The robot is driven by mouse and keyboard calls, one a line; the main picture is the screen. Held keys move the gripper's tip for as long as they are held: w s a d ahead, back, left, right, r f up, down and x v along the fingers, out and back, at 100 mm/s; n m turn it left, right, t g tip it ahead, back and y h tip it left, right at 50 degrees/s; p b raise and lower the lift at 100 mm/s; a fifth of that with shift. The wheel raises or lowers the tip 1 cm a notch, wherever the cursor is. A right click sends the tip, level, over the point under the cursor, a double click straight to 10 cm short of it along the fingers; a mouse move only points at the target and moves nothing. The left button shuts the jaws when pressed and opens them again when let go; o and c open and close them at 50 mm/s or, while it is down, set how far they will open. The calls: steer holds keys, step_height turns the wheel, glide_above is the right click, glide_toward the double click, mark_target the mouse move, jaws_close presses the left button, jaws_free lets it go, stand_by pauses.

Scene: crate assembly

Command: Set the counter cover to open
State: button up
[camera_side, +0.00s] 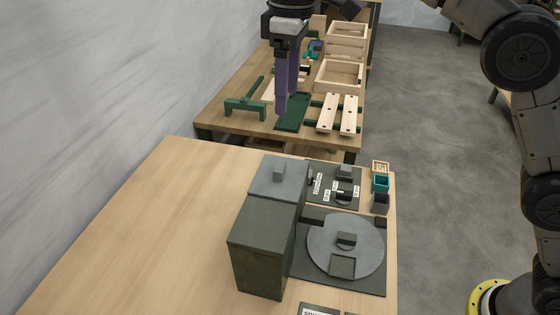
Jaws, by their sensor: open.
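My gripper (287,102) hangs at the top centre, its two purple fingers pointing down, apart and empty. In the picture it overlaps the far workbench, well above and behind the near table's devices. I cannot tell for sure which piece is the counter cover, as the labels are too small to read. Nothing touches my gripper.
A grey round disc (370,245) with a block and a square recess sits on a dark base at right. Small coloured boxes (380,184) line the near table's right edge. The far bench holds a green frame (246,105) and wooden crates (340,75). The near table's left is clear.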

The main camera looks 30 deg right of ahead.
mark_target(280, 166)
steer(key=f, duration=0.5)
steer(key=a+f, duration=0.1)
steer(key=f, duration=0.9)
steer(key=shift+s+a+f, duration=0.1)
steer(key=shift+a+f, duration=0.15)
steer(key=shift+f, duration=0.1)
jaws_close()
steer(key=shift+r, duration=0.1)
stand_by(0.7)
